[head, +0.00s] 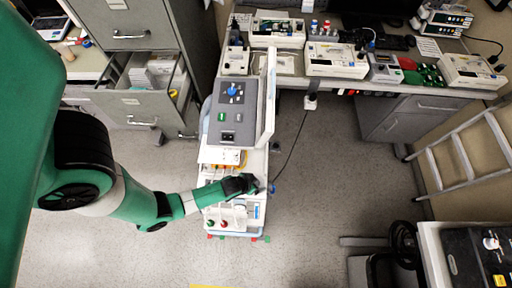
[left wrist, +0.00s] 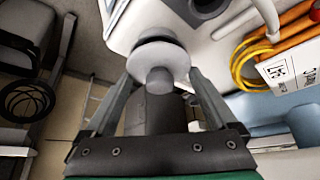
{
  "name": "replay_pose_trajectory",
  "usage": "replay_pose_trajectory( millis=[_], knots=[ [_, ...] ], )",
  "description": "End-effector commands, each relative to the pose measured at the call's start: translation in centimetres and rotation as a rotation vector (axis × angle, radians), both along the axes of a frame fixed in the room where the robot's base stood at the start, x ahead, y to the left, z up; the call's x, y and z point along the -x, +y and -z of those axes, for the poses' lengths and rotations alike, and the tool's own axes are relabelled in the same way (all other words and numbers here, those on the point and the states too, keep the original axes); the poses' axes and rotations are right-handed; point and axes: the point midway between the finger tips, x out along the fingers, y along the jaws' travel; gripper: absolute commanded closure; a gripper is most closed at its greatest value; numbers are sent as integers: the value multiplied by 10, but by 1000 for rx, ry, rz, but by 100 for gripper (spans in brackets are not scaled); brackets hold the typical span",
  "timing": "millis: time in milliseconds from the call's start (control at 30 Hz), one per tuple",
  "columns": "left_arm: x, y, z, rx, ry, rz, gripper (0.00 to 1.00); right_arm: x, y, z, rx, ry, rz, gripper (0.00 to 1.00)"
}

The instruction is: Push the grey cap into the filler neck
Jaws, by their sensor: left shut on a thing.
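My left gripper (head: 258,184) is at the right side of the white machine (head: 238,150) in the head view. In the left wrist view my left gripper (left wrist: 162,78) is shut on the grey cap (left wrist: 158,55), a round disc with a short stem between the fingers. The cap's disc faces away from the wrist, close to the white housing. The filler neck cannot be made out for sure; the cap may hide it. A dark round part (left wrist: 206,6) shows on the housing at the top edge. My right gripper is not in view.
An orange-yellow coiled cable (left wrist: 258,55) and a white label card (left wrist: 290,72) are right of the gripper. A grey control panel (head: 232,112) stands on the machine. An open drawer (head: 150,88) is at the back left. The floor (head: 325,190) to the right is clear.

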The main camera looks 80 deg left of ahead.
Motion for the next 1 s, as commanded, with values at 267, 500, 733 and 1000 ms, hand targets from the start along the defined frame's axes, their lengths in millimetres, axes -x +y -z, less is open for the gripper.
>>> replay_pose_trajectory(
  millis=[267,500,733,1000],
  knots=[
    [0,0,8,0,0,0,91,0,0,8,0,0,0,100],
    [0,0,12,0,0,0,4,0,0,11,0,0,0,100],
    [0,0,12,0,0,0,0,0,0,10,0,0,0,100],
    [14,-8,-21,0,0,2,0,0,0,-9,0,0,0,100]
  ],
)
